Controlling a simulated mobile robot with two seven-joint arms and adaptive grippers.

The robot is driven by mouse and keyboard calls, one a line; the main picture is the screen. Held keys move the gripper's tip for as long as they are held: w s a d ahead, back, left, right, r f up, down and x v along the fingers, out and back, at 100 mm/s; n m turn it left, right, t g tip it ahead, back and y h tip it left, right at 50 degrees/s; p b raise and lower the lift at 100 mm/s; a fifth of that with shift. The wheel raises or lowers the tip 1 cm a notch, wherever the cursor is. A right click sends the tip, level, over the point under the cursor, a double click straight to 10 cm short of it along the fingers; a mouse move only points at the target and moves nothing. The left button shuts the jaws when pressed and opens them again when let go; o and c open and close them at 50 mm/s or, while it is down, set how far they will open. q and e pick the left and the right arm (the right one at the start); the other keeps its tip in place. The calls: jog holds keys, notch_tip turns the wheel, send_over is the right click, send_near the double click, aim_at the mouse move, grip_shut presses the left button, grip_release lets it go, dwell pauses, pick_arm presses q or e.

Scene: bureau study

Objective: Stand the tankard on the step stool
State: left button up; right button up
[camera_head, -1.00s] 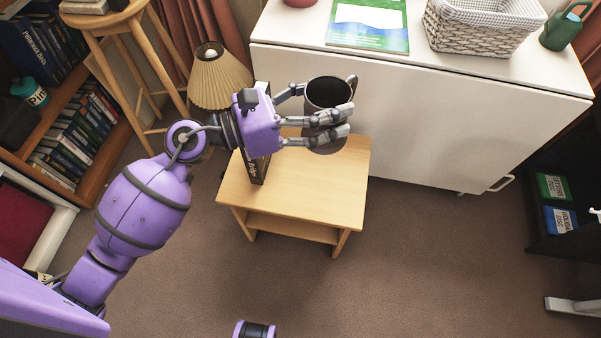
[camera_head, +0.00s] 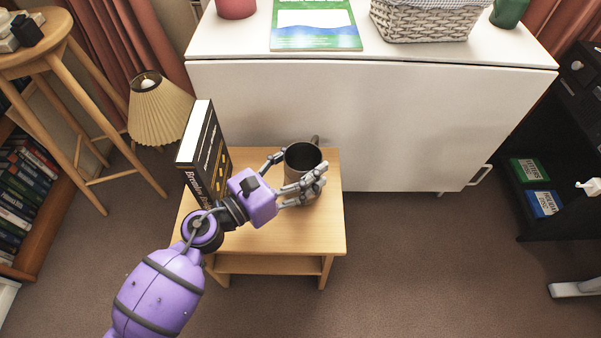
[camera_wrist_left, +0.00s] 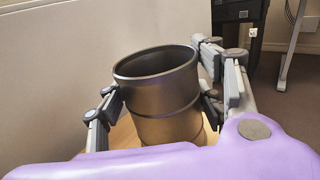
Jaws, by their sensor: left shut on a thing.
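The tankard (camera_head: 303,157) is a dark grey metal mug, upright, with its handle toward the back. My left gripper (camera_head: 296,182) is shut around it, with fingers on both sides of its body. In the left wrist view the tankard (camera_wrist_left: 160,95) stands between the fingers of the left gripper (camera_wrist_left: 165,100), its open rim facing up. The step stool (camera_head: 280,235) is light wood with a lower shelf. The tankard is over the back right part of its top; whether its base touches the wood is hidden by the fingers. My right gripper is out of view.
A thick dark book (camera_head: 205,150) stands upright on the stool's left side, close to my left wrist. A white cabinet (camera_head: 400,125) is behind the stool. A pleated lamp (camera_head: 160,110) and a tall wooden stool (camera_head: 60,80) are at the left. The stool's front right top is clear.

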aim_at(288, 181)
pick_arm(q)
jog(key=shift+f+b, duration=0.35)
jog(key=shift+f, duration=0.8)
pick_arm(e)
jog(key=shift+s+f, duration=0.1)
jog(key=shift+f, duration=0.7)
pick_arm(q)
jog(key=shift+f, duration=0.1)
jog(key=o, duration=1.5)
jog(key=shift+o, duration=0.2)
jog(key=shift+a, duration=0.1)
jog(key=v, duration=0.7)
jog(key=shift+s+a, duration=0.1)
jog(key=shift+s, duration=0.1)
